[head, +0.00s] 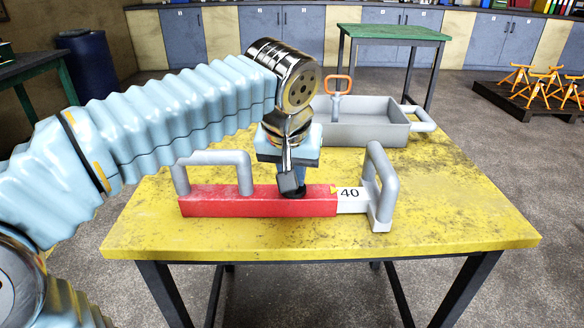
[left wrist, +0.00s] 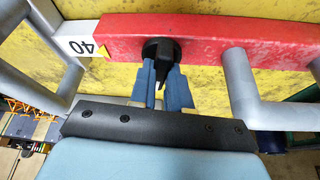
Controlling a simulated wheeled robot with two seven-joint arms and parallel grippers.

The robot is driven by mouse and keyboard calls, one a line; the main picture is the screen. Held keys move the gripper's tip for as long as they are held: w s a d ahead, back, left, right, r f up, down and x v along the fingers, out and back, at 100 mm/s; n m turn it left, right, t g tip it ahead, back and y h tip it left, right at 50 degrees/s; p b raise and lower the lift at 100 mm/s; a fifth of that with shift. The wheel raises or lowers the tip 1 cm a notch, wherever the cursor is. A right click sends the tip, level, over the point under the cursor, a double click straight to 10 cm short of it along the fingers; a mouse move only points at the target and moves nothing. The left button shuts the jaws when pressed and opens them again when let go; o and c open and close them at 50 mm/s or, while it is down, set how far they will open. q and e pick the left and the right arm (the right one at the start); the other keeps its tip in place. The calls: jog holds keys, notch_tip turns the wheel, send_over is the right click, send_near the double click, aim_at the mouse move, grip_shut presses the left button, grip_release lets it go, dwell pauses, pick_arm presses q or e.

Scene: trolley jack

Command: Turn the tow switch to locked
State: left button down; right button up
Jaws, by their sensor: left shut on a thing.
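A red bar (head: 220,203) lies on the yellow table, with a grey handle (head: 212,158) at its left and a white section marked 40 (head: 349,194) at its right, next to a grey end handle (head: 382,190). A small yellow pointer is by the 40. My left gripper (head: 292,184) comes down from above onto the bar. In the left wrist view its blue fingers (left wrist: 167,82) are shut on a black knob (left wrist: 157,48) on the bar's face, the tow switch by its looks. The fingers partly hide the knob, and I see no locked marking. My right gripper is not in view.
The yellow table (head: 450,215) has free room in front and at right. A grey tray (head: 365,130) with an orange-handled thing (head: 337,86) stands behind the bar. A green table (head: 395,33) and orange stands (head: 545,82) are farther back.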

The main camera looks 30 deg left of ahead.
pick_arm(q)
jog(key=shift+d+n+g+y, duration=0.1)
jog(key=shift+n+g+y, duration=0.25)
jog(key=shift+n, duration=0.75)
jog(key=c, duration=1.1)
grip_release()
jog(key=v, duration=1.3)
jog(key=shift+s+d+r, duration=0.2)
jog(key=shift+r, duration=0.15)
